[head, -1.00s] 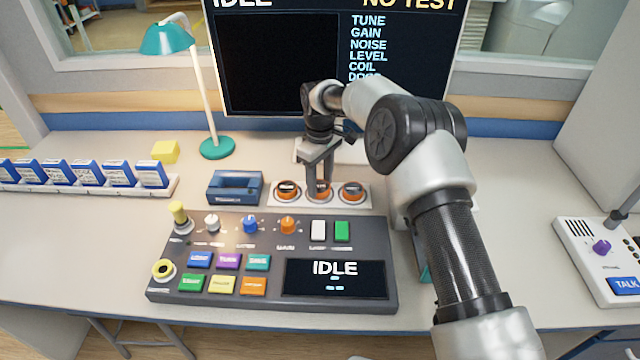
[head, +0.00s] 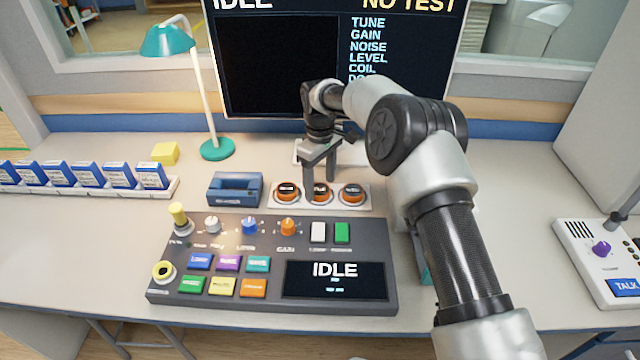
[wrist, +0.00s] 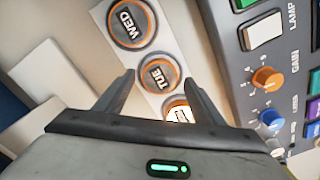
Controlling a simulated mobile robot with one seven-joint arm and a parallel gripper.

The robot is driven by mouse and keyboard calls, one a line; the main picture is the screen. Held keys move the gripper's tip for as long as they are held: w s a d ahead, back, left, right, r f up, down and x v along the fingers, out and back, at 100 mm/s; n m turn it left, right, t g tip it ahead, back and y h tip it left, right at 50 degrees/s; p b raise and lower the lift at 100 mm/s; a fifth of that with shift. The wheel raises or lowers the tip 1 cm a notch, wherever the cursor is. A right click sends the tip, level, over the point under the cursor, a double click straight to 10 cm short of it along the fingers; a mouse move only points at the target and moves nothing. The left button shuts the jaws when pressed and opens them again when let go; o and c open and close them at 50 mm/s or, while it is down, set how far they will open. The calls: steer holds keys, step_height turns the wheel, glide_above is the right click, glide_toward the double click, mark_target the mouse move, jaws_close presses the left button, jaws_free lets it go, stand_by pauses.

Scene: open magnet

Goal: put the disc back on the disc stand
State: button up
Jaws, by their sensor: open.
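The disc stand is a pale strip (head: 369,204) on the desk, behind the console. Three dark discs with orange rims sit in it in a row: the left disc (head: 286,191), the middle disc (head: 319,188) and the right disc (head: 352,192). In the wrist view the middle disc (wrist: 158,73) reads TUE and another disc (wrist: 131,24) reads WED.
The control console (head: 270,222) with knobs and buttons lies just in front of the stand. A blue box (head: 235,188) stands left of it. A teal lamp (head: 216,149), a yellow block (head: 165,153) and a rack of blue cases (head: 90,185) are further left. A monitor (head: 275,70) stands behind.

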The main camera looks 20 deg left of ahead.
mark_target(320, 190)
steer(key=s+d+r+m+t+p, duration=0.1)
steer(key=d+r, duration=0.2)
steer(key=r, duration=0.8)
steer(key=d+r+m+p, duration=0.1)
steer(key=d+r, duration=0.3)
steer(key=r, duration=0.6)
steer(key=s+d+r+m+t, duration=0.25)
steer(key=s+d+r, duration=0.45)
steer(key=d+r, duration=0.4)
steer(key=s+d+r+m, duration=0.1)
steer(key=s+d+m, duration=0.4)
steer(key=s+d, duration=0.65)
steer(key=s+d+f+m+t, duration=0.1)
steer(key=s+d+f+m, duration=0.1)
steer(key=s, duration=0.4)
steer(key=s+d+f+m+t, duration=0.1)
steer(key=s+d+f+m, duration=0.1)
steer(key=s, duration=0.4)
steer(key=shift+s+d+f, duration=0.25)
steer(key=shift+d, duration=0.45)
